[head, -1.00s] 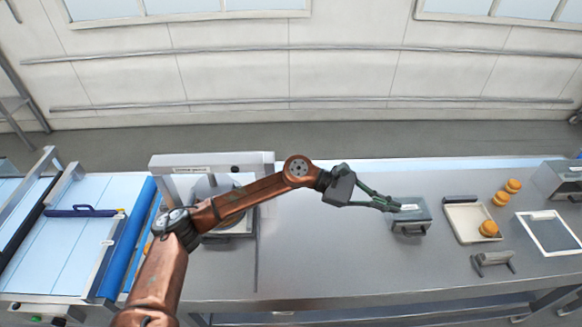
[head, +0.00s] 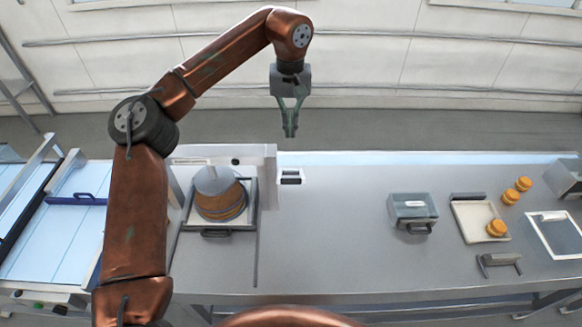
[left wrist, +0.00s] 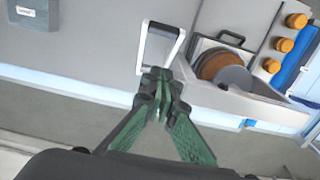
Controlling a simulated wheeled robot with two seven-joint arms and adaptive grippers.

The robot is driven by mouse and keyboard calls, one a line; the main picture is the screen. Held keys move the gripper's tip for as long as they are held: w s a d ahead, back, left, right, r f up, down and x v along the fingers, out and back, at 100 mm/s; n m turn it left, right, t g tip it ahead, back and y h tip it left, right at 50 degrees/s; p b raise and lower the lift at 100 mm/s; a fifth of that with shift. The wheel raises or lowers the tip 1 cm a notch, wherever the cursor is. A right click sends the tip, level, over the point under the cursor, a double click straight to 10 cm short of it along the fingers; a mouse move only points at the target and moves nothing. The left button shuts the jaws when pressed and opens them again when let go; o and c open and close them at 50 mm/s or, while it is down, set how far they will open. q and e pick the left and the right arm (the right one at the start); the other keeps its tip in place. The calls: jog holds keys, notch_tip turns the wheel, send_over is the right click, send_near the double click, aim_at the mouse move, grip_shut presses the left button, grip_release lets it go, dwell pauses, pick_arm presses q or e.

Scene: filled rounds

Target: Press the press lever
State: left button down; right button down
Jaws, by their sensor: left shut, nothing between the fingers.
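The press (head: 225,152) stands left of centre in the head view, a pale frame with a round grey plate (head: 213,181) over a stack of brown rounds (head: 220,202). The press lever (head: 290,177), a white loop with a dark opening, is at the frame's right side. In the left wrist view the lever (left wrist: 161,45) is just ahead of my fingertips. My left gripper (head: 290,133) points down, shut and empty, above the lever in the head picture. Its fingertips (left wrist: 158,82) overlap the lever's near end in the wrist view; I cannot tell whether they touch. My right gripper is out of view.
A grey box with a handle (head: 412,210) stands on the steel counter (head: 335,235). The counter between press and box is clear.

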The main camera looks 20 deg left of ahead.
pick_arm(q)
jog(key=s+f+p, duration=0.1)
jog(key=f, duration=0.3)
jog(key=f+p, duration=0.1)
jog(key=f, duration=0.3)
jog(key=s+f+p, duration=0.1)
jog(key=f, duration=0.4)
jog(key=shift+s+d+p, duration=0.35)
jog(key=shift+p, duration=0.05)
jog(key=shift+d+f, duration=0.1)
